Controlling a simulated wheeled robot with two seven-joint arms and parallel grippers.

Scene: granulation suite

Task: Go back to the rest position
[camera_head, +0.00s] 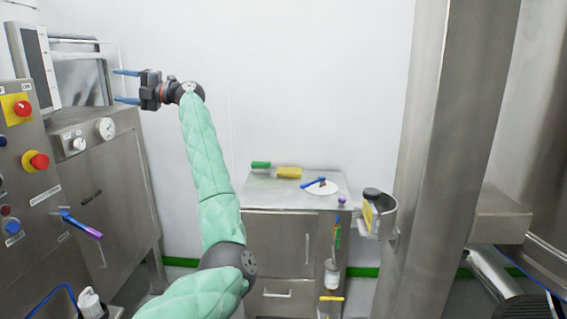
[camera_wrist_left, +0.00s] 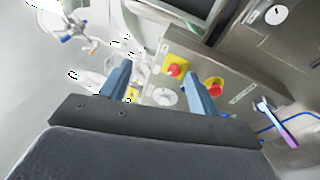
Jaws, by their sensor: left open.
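My left gripper (camera_head: 126,86) is raised in the upper left of the head view, at the end of my green-sleeved arm. Its two blue fingers point left and are spread apart, with nothing between them. In the left wrist view the open fingers (camera_wrist_left: 158,88) point toward the control panel with red buttons. No finger visibly touches anything. My right gripper is not in either view.
The steel control cabinet (camera_head: 118,165) stands at left, with red emergency buttons (camera_head: 38,161) and a blue-purple handle (camera_head: 82,225). A steel cabinet (camera_head: 262,197) with small tools on top stands at centre. A steel column (camera_head: 425,150) rises at right.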

